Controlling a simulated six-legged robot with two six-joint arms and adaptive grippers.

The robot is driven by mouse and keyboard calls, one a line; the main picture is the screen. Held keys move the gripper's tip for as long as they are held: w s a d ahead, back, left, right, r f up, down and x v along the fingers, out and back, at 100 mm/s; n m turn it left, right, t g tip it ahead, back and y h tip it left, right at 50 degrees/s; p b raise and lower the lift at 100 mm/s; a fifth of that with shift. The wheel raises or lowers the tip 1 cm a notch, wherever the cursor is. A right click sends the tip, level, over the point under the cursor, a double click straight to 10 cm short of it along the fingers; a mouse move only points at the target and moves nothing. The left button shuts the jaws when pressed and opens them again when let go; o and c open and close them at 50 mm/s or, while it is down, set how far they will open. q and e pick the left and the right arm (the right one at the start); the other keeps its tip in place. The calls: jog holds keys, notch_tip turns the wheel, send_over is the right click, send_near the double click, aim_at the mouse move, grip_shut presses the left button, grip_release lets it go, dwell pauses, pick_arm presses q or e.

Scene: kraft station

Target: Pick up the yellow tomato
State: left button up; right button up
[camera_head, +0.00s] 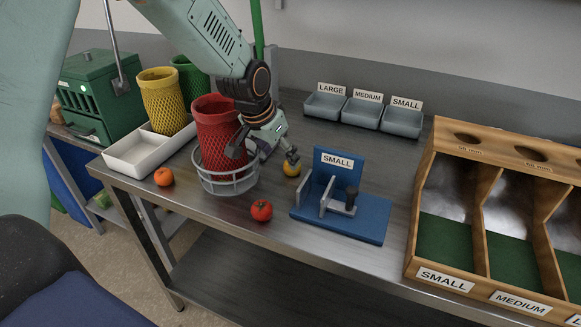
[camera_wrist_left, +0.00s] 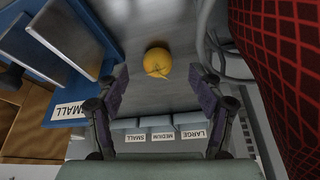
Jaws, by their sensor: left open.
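The yellow tomato (camera_head: 291,169) sits on the metal table, between the red mesh basket (camera_head: 216,130) and the blue block marked SMALL (camera_head: 345,213). My left gripper (camera_head: 268,154) is open and empty, with one fingertip close above the tomato in the head view and partly covering it. In the left wrist view, the tomato (camera_wrist_left: 157,62) lies beyond the open fingers of my left gripper (camera_wrist_left: 160,88), roughly midway between their lines. I see no contact. My right gripper is in neither view.
The basket stands in a grey wire ring (camera_head: 228,183) just left of the gripper. A red tomato (camera_head: 261,210) and an orange one (camera_head: 164,176) lie near the table's front edge. Grey bins (camera_head: 364,114) stand behind; a wooden sorter (camera_head: 424,219) stands right.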

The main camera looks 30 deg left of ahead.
aim_at(287, 164)
pick_arm(q)
jog(key=w+f, duration=0.1)
jog(key=w+d+f, duration=0.1)
jog(key=shift+w+d+f+b, duration=0.2)
jog(key=shift+d+f+b, duration=0.1)
jog(key=shift+b, duration=0.05)
jog(key=shift+w+a+f, duration=0.25)
jog(key=shift+a+f, duration=0.05)
jog(key=shift+f, duration=0.35)
jog(key=shift+w+a+f, duration=0.25)
jog(key=shift+f, duration=0.35)
jog(key=shift+w+d+r, duration=0.1)
jog(key=shift+d, duration=0.45)
jog(key=shift+a, duration=0.45)
jog(key=c, duration=0.6)
jog(key=shift+d, duration=0.35)
jog(key=c, duration=0.5)
jog(key=shift+a, duration=0.2)
jog(key=shift+c, duration=0.2)
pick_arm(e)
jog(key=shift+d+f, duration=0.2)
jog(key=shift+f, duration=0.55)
